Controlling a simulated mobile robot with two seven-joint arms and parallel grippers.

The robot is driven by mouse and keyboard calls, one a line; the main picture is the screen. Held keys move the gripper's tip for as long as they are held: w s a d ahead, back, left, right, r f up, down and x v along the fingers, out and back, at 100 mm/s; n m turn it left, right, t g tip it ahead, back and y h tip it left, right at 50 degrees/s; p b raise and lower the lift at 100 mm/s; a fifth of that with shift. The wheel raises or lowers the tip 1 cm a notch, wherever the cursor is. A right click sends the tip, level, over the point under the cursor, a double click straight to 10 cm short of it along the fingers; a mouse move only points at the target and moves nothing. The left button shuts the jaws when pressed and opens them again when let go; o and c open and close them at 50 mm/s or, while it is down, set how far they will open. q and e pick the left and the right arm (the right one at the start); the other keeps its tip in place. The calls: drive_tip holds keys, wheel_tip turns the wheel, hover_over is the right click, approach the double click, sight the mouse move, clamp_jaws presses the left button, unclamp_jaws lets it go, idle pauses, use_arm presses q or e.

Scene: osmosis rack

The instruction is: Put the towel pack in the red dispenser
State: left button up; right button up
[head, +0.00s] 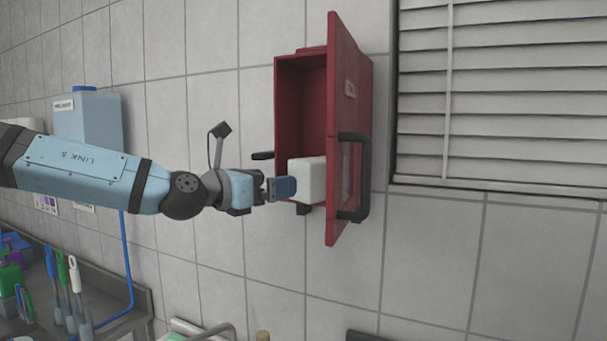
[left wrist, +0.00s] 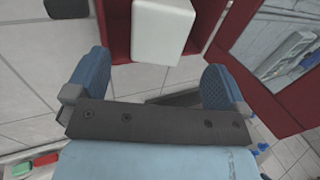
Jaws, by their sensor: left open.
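The red dispenser (head: 301,103) is mounted on the tiled wall, with its door (head: 343,110) swung open toward me. The white towel pack (head: 309,180) stands in the lower part of the dispenser. It also shows in the left wrist view (left wrist: 162,32), inside the red walls. My left gripper (head: 281,187) is at the lower front left of the pack. In the left wrist view its blue fingers (left wrist: 158,75) are wide apart with nothing between them, and the pack lies just beyond them. My right gripper is in neither view.
A window with blinds (head: 490,95) is at the right. A light blue container (head: 88,118) hangs on the wall at the left. A metal counter (head: 110,303) with brushes and coloured items is at the lower left. The wall below the dispenser is mostly free.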

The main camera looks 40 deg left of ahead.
sight(299, 177)
use_arm(q)
drive_tip(key=w, duration=0.2)
drive_tip(key=w+p, duration=0.1)
drive_tip(key=w, duration=0.2)
drive_tip(key=w+p, duration=0.1)
drive_tip(key=w, duration=0.2)
drive_tip(key=shift+d, duration=0.3)
drive_tip(key=shift+w+d+p, duration=0.1)
drive_tip(key=shift+w+p, duration=0.2)
drive_tip(key=shift+w, duration=0.7)
drive_tip(key=c, duration=1)
drive_tip(key=shift+o, duration=0.2)
drive_tip(key=shift+s+d+r, duration=0.1)
drive_tip(key=shift+s, duration=0.2)
drive_tip(key=shift+s+d+r, duration=0.1)
drive_tip(key=shift+s+r, duration=0.05)
drive_tip(key=shift+s, duration=0.2)
